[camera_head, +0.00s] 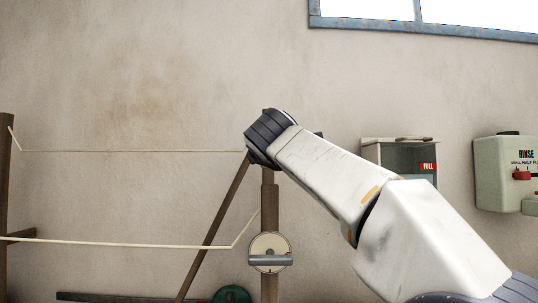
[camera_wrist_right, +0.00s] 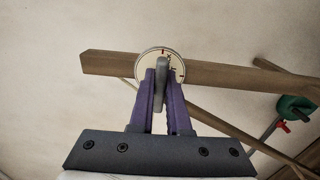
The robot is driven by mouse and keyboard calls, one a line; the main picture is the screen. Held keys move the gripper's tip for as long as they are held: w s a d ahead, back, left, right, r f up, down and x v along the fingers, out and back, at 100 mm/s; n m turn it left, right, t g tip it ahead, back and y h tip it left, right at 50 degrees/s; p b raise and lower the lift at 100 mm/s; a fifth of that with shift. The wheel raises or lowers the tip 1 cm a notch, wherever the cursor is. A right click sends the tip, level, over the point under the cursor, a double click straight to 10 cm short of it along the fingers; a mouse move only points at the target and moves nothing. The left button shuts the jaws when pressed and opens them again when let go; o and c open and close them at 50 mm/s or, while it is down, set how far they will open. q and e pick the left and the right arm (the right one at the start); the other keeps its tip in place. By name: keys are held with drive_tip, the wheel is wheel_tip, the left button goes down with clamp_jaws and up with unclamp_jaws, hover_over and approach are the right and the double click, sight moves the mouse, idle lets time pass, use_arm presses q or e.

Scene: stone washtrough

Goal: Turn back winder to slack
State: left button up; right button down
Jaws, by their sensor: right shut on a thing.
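In the right wrist view a winder (camera_wrist_right: 142,60) with a round cream dial sits on a wooden post (camera_wrist_right: 215,74). Its grey bar handle (camera_wrist_right: 159,95) stands between the purple fingers of my right gripper (camera_wrist_right: 161,76), which is shut on it. The dial has dark and red marks, partly hidden by the handle. In the head view my right wrist hides this winder and the gripper at the top of the post (camera_head: 269,205). A second winder (camera_head: 268,243) lower on the post has its grey bar level. My left gripper is out of view.
An upper line (camera_head: 130,151) and a lower line (camera_head: 130,243) run left to another post (camera_head: 5,170). A slanted brace (camera_head: 220,216) stands beside the winder post. A grey open box (camera_head: 375,152) and green dispenser (camera_head: 497,160) hang at the right.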

drive_tip(key=shift+f, duration=0.1)
idle(0.3)
drive_tip(key=c, duration=0.9)
unclamp_jaws()
drive_tip(key=s+b, duration=0.3)
drive_tip(key=s, duration=0.7)
drive_tip(key=shift+s, duration=0.25)
